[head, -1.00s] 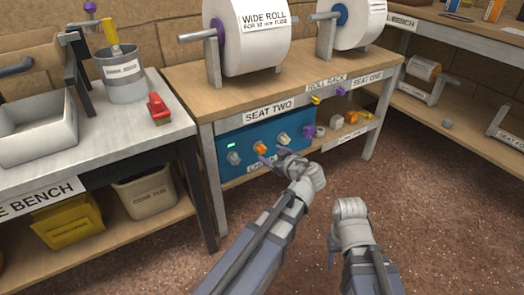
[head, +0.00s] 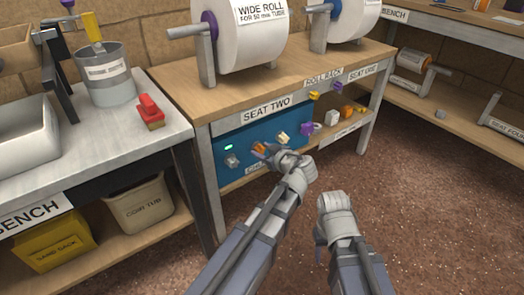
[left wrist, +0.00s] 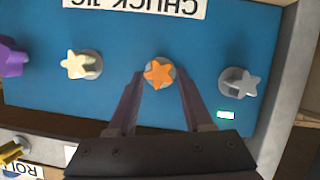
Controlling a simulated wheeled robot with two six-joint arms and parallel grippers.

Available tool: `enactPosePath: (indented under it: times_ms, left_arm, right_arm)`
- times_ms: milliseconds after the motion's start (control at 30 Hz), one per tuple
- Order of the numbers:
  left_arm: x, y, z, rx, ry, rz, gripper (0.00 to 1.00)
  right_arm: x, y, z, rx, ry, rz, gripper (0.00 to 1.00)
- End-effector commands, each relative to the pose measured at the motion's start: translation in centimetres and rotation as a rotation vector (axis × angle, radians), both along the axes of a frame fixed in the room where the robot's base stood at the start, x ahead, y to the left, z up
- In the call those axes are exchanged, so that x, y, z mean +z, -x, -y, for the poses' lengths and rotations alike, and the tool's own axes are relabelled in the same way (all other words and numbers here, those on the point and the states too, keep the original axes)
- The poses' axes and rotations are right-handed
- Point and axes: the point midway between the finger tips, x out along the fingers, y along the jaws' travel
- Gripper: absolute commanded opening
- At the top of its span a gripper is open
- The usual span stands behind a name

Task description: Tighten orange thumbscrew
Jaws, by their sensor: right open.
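The orange thumbscrew (head: 259,148) is a star-shaped knob on the blue panel (head: 244,144) under the SEAT TWO label. In the left wrist view, the orange thumbscrew (left wrist: 158,73) sits on a grey round base between the two fingers of my left gripper (left wrist: 159,76). The fingers stand apart with a small gap on each side of the knob. In the head view, my left gripper (head: 268,154) is at the panel and partly covers the knob. My right gripper (head: 322,228) hangs open and empty over the floor, right of the left arm.
A pale star knob (left wrist: 80,65) and a grey star knob (left wrist: 240,84) flank the orange one. A purple knob (left wrist: 12,58) is further along. Large paper rolls (head: 248,35) stand on the wooden bench above. A red object (head: 150,112) lies on the left bench.

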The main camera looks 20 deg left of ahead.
Motion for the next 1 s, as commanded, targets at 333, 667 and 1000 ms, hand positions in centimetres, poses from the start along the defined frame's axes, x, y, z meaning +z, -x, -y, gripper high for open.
enactPosePath:
  times_ms: [333,667,1000]
  left_arm:
    - [0.0,0.0,-0.03,0.0,0.0,0.0,0.1]
    - [0.06,-0.21,0.09,0.001,-0.031,-0.041,0.0]
    - [0.02,-0.21,0.14,0.0,-0.138,-0.177,0.0]
  right_arm:
    - [0.0,0.0,0.0,0.0,0.0,0.0,0.5]
    - [0.13,-0.01,0.0,0.0,0.0,0.0,0.5]
    - [0.19,0.0,0.0,0.0,0.0,0.0,0.5]
